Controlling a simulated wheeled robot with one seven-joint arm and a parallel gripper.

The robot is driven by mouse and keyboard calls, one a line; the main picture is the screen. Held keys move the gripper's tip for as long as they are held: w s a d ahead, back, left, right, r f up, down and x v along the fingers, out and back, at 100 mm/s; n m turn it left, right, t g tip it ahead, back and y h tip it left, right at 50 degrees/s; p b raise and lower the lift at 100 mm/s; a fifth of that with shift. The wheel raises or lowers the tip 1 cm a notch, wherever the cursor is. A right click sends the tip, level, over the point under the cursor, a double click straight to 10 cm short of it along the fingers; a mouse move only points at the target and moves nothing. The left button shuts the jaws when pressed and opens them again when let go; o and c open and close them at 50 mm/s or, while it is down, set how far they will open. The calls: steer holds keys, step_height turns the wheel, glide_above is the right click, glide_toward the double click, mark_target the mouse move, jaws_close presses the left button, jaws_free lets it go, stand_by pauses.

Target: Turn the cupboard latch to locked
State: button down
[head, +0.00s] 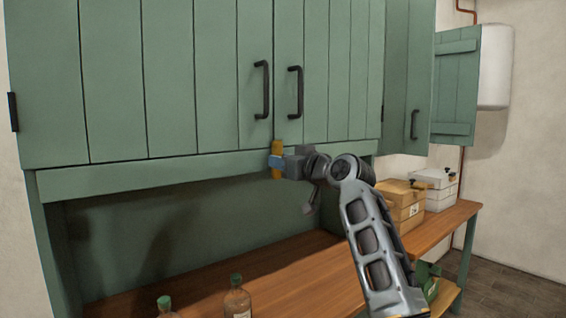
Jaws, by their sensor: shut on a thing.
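The green cupboard (190,80) has two closed plank doors with black pull handles, which meet above the middle. A small yellow latch (278,146) stands upright at the bottom of the doors, across the edge between the doors and the rail below. My gripper (277,161) reaches the latch from the right and is shut on it. Blue fingertips cover the middle of the latch; its top and bottom ends show.
Two bottles with green caps (237,298) stand on the wooden counter (300,270) below. A further cupboard door (455,85) stands open at the far right.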

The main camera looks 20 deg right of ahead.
steer(key=shift+f, duration=0.15)
steer(key=c, duration=0.8)
jaws_free()
steer(key=shift+c, duration=0.2)
steer(key=b+v, duration=0.1)
steer(key=v, duration=0.6)
steer(key=shift+s+d+b, duration=0.15)
steer(key=shift+s+b, duration=0.15)
steer(key=shift+s, duration=0.05)
